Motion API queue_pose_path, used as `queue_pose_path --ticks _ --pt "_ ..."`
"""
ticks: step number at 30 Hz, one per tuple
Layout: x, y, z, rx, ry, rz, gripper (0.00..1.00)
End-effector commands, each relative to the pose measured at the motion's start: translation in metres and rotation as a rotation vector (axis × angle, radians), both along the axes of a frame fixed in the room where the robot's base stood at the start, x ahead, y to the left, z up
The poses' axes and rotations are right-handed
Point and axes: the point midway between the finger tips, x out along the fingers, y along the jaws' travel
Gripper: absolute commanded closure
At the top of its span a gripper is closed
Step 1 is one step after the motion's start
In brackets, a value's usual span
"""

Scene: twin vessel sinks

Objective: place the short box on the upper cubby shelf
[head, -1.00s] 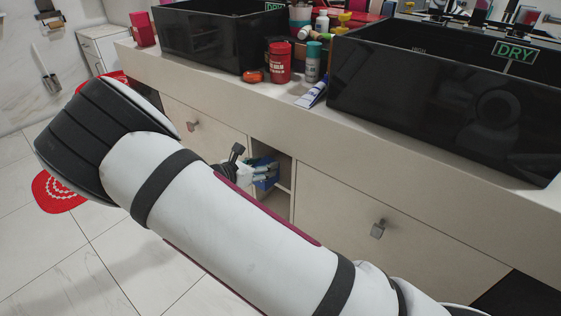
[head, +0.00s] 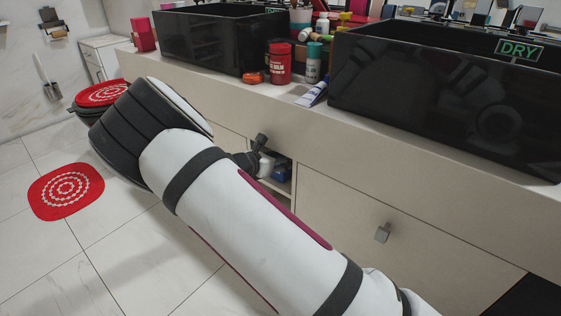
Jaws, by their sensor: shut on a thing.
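My gripper (head: 259,146) is at the mouth of the open cubby (head: 284,157), between the two drawer fronts. Only a dark part of it shows past my white arm; its fingertips are mostly hidden. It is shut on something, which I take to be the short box. A small white shape (head: 266,166) shows just below the gripper; I cannot tell if it is the box. Blue items (head: 282,174) sit behind it in the cubby. A pale shelf edge (head: 285,187) shows beneath them. Whether the box touches a shelf is hidden.
A drawer with a knob (head: 382,232) is right of the cubby. The countertop (head: 290,95) above holds two black sinks (head: 215,42) (head: 440,100), a red jar (head: 280,63), a teal-capped can (head: 313,62) and a tube (head: 312,93). Floor at left is open around a red mat (head: 66,191).

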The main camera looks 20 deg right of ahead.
Motion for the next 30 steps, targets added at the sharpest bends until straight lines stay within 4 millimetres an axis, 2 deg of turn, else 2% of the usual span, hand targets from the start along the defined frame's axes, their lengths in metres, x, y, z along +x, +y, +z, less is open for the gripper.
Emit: queue_pose_path --ticks 1,2,4,13,17,30 --pt "-0.001 0.0 -0.002 0.002 0.004 -0.001 0.89" --pt "-0.002 0.0 -0.003 0.002 0.005 -0.001 0.5" --pt "-0.002 0.0 -0.003 0.002 0.004 -0.001 0.35" --pt "-0.001 0.0 -0.001 0.001 0.003 -0.001 0.35" --pt "-0.004 0.006 0.002 0.002 0.004 0.002 0.35" --pt "-0.049 0.066 0.035 0.002 0.003 0.0 0.35"
